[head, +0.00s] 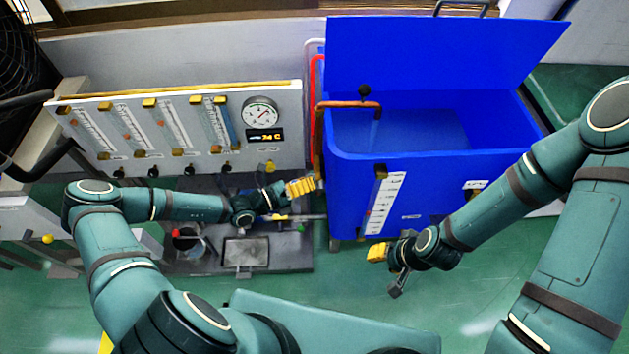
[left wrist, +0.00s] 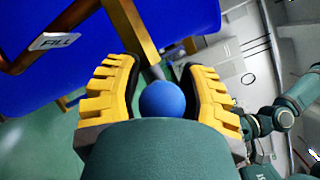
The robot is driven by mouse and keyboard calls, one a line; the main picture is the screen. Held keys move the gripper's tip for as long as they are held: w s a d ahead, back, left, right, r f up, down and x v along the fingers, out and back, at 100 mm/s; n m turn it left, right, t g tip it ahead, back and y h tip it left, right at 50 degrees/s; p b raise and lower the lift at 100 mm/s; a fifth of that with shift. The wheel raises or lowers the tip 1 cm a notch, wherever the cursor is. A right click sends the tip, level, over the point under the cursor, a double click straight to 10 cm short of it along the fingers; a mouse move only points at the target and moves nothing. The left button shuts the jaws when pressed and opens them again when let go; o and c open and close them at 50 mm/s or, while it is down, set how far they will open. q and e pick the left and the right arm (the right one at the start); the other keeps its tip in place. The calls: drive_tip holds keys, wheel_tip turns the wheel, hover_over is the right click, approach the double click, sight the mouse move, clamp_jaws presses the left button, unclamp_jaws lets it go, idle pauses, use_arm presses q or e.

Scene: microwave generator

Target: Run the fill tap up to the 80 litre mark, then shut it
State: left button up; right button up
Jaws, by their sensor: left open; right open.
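The blue tank (head: 450,195) stands at the centre right with its lid up. A copper fill pipe (head: 345,104) bends over its left rim, and a pale streak hangs below the spout. Lighter blue water (head: 425,130) shows inside. A white level scale (head: 384,203) is on the tank front; its figures are too small to read. My left gripper (head: 301,187) is open beside the lower pipe. In the left wrist view a blue tap knob (left wrist: 162,99) sits between its yellow fingers, with the pipe (left wrist: 130,25) behind. My right gripper (head: 388,266) is open and empty before the tank.
A flowmeter panel (head: 285,115) with a dial gauge (head: 260,112) and a small display stands at the left. A dark bench (head: 190,262) with a tray is below it. A FILL label (left wrist: 54,41) shows on the tank. Green floor (head: 335,280) is clear in front.

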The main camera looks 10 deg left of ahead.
use_arm(q)
clamp_jaws()
drive_tip(key=f+n+t+h+b, duration=0.1)
drive_tip(key=h+b, duration=0.1)
drive_tip(key=b, duration=0.1)
drive_tip(key=shift+a+f+t+b, duration=0.1)
drive_tip(key=shift+f+t+b, duration=0.15)
drive_tip(key=shift+t+b, duration=0.1)
drive_tip(key=shift+s+n, duration=0.1)
drive_tip(key=shift+n, duration=0.2)
unclamp_jaws()
drive_tip(key=shift+r, duration=0.1)
drive_tip(key=shift+a, duration=0.1)
